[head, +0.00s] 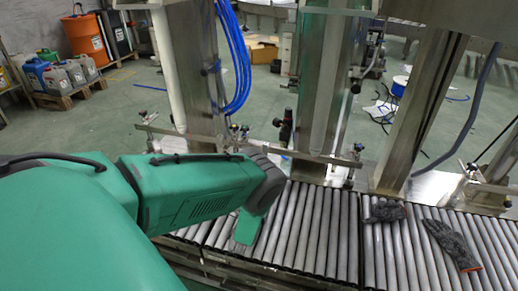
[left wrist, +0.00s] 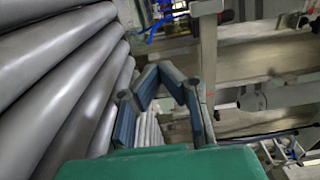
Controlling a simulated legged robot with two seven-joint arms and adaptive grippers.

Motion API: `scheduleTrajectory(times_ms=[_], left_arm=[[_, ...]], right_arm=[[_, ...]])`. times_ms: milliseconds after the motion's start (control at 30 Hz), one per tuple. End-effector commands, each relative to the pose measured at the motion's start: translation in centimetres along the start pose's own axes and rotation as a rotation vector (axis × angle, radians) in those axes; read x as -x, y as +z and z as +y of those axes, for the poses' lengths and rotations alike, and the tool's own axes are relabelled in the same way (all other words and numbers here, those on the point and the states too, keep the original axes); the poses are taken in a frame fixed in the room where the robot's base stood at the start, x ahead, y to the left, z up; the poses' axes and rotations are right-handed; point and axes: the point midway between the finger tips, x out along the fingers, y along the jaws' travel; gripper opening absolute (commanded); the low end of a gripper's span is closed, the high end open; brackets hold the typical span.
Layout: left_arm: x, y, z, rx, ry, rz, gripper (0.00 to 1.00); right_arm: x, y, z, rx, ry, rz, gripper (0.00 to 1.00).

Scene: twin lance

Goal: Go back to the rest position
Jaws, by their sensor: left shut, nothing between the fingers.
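My left arm (head: 200,190) comes in from the left in the head view, large and green. Its dark wrist joint (head: 265,182) is above the roller conveyor (head: 330,235). A green part of the hand (head: 247,228) points down toward the rollers, and the fingers cannot be made out there. In the left wrist view my left gripper (left wrist: 158,74) has its blue-grey fingers shut with nothing between them. Large grey rollers (left wrist: 55,70) are close on the left of that view. My right gripper is in neither view.
Two dark grey gloves, one near the posts (head: 386,211) and one farther right (head: 450,243), lie on the rollers. Metal posts (head: 320,90) and a rail stand behind the conveyor. Blue hoses (head: 238,60) hang there. Canisters (head: 60,75) and an orange drum (head: 86,38) stand back left.

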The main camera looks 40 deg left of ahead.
Motion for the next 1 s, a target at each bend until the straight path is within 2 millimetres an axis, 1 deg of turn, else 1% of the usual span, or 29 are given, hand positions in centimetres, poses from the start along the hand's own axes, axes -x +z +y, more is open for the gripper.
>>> scheduleTrajectory(times_ms=[633,767,867,967,1000], left_arm=[[0.1,-0.1,-0.1,0.002,0.002,0.000,0.00],[0.8,-0.4,-0.3,0.063,0.078,0.001,0.00],[2.8,-1.2,-0.6,0.188,0.235,-0.008,0.00],[6.8,-2.4,-1.2,0.359,0.461,-0.051,0.00],[8.9,-2.8,-1.7,0.429,0.557,-0.080,0.00]], right_arm=[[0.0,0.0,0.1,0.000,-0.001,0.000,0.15],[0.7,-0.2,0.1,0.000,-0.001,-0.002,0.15],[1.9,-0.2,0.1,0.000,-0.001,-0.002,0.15],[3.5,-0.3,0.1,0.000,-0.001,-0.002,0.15],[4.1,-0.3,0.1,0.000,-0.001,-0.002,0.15]])
